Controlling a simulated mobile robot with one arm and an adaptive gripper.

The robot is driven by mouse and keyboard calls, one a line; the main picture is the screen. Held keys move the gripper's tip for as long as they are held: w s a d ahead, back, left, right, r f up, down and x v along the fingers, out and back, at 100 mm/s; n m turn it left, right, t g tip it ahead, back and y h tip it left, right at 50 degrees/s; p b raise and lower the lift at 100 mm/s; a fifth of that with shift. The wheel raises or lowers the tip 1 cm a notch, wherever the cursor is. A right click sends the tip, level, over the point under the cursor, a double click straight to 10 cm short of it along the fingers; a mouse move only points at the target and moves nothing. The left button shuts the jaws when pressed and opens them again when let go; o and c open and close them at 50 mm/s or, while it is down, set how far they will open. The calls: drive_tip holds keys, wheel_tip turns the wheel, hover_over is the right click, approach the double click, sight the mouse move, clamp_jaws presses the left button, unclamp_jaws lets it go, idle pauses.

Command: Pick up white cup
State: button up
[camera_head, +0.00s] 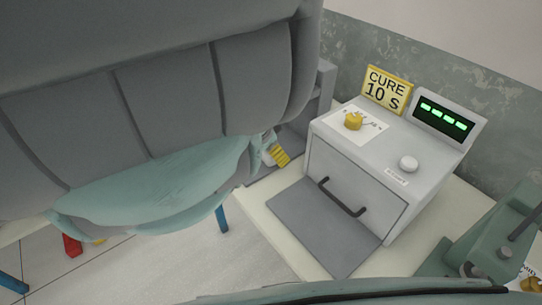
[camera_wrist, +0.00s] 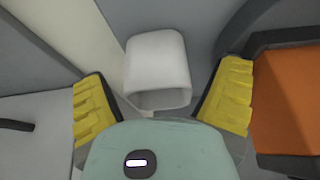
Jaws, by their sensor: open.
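The white cup (camera_wrist: 157,62) shows in the wrist view between the two yellow-padded fingers of my gripper (camera_wrist: 161,102). The fingers are spread apart, with visible gaps between them and the cup. The cup's rounded, squarish opening faces the camera, and its lower part is partly hidden by my gripper's body. In the head view my arm covers the left side, and only one yellow fingertip of my gripper (camera_head: 281,157) shows clearly beside the curing machine. I cannot make out the cup for sure there.
The light grey curing machine (camera_head: 350,178) has a yellow "CURE 10 S" sign (camera_head: 387,90), a dial, a white button and a dark handle. A grey panel (camera_head: 325,225) lies in front of it. A green device (camera_head: 490,235) stands right. An orange dark-edged object (camera_wrist: 288,100) is right of my gripper.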

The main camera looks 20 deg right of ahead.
drive_tip(key=c, duration=1.1)
drive_tip(key=shift+d+r, duration=0.1)
